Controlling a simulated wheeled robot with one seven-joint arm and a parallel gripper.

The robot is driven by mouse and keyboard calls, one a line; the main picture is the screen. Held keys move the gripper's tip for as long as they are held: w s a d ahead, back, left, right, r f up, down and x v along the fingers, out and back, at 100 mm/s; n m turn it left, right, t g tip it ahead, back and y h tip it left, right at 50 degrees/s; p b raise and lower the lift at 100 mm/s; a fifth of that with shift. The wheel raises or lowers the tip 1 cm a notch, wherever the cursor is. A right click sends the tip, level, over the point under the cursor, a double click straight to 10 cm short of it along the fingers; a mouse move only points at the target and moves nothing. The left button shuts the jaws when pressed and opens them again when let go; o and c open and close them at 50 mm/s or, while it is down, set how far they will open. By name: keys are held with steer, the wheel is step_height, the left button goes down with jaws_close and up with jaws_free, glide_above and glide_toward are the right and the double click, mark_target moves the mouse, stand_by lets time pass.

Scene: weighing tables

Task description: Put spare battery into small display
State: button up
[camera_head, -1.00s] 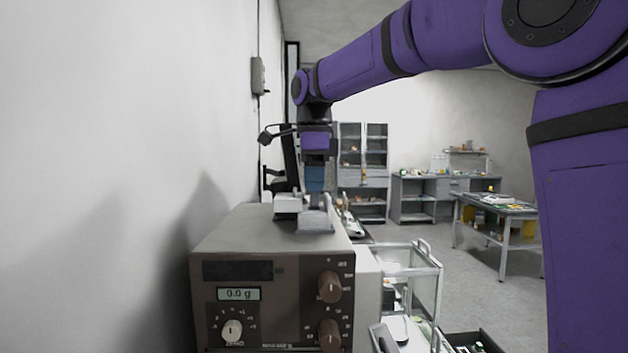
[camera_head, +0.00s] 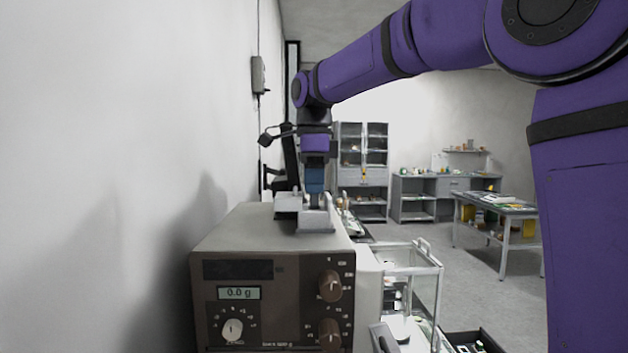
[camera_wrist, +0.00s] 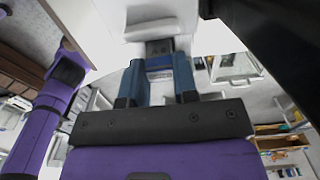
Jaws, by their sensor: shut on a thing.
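My gripper (camera_head: 315,192) points down over the brown balance at the end of my purple arm. Its blue fingers also show in the wrist view (camera_wrist: 158,72). They are shut on a small dark block, which I take to be the spare battery (camera_wrist: 159,47); only its end shows between the fingertips. The block meets a pale housing (camera_wrist: 160,18) in the wrist view; I cannot tell whether it is inside or only against it. A small grey device (camera_head: 316,222), likely the small display, stands on the balance top directly below the fingers.
The brown balance (camera_head: 222,270) reads 0.0 g and stands close to the white wall at left. A pale box-like part (camera_head: 288,203) sits just left of the grey device. A glass-sided case (camera_head: 425,270) stands to the right. Cabinets and a table are farther back.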

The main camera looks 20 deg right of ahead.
steer(key=shift+f, duration=1.15)
steer(key=o, duration=1.5)
steer(key=shift+c, duration=0.2)
steer(key=shift+r, duration=4)
